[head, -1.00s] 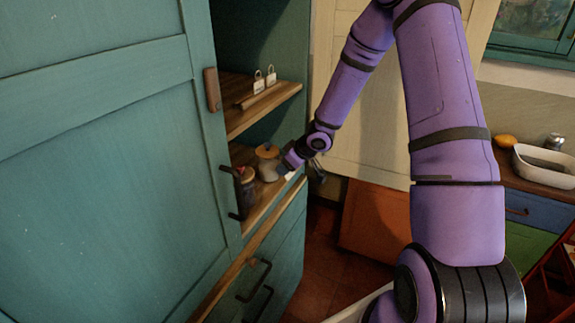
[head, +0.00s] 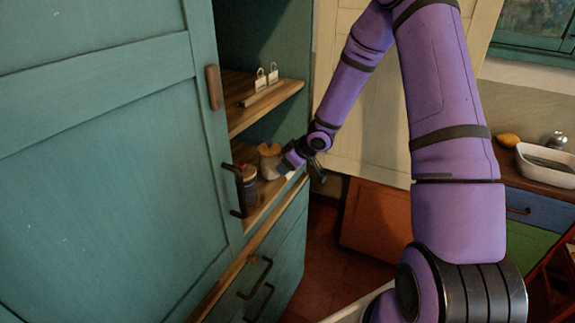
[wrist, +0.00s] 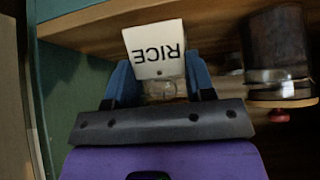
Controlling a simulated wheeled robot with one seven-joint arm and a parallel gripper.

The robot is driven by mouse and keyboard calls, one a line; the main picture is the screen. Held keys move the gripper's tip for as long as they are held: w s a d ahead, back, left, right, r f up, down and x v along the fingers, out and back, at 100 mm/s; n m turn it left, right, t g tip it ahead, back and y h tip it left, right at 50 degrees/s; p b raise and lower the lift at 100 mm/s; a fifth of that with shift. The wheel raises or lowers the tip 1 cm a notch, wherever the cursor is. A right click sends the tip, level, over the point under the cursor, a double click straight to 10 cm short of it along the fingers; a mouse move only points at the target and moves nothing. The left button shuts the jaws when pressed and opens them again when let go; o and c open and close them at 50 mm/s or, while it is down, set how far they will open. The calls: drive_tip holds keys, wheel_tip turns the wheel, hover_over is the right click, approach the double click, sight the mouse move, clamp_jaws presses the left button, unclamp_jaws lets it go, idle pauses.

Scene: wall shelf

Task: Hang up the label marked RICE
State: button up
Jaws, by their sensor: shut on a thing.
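The RICE label (wrist: 153,45) is a white card between my fingertips, with its lettering upside down in the wrist view. My gripper (wrist: 160,72) is shut on it; a blurred, clear part shows between the blue fingers, and I cannot tell what it is. In the head view my gripper (head: 287,162) is at the lower shelf, just right of a pale jar with a wooden lid (head: 269,162). I cannot tell whether they touch. A dark jar (head: 248,188) stands nearer on that shelf and also shows in the wrist view (wrist: 277,50), with a red knob.
Two white labels with loops (head: 260,83) stand at a wooden strip (head: 263,94) on the upper shelf (head: 240,120). A counter with a white basin (head: 545,165) lies far right.

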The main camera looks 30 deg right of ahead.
drive_tip(key=o, duration=1)
drive_tip(key=shift+c, duration=0.2)
drive_tip(key=v, duration=1)
drive_tip(key=shift+s+d+r, duration=0.15)
drive_tip(key=shift+s+r, duration=0.1)
drive_tip(key=shift+r, duration=0.05)
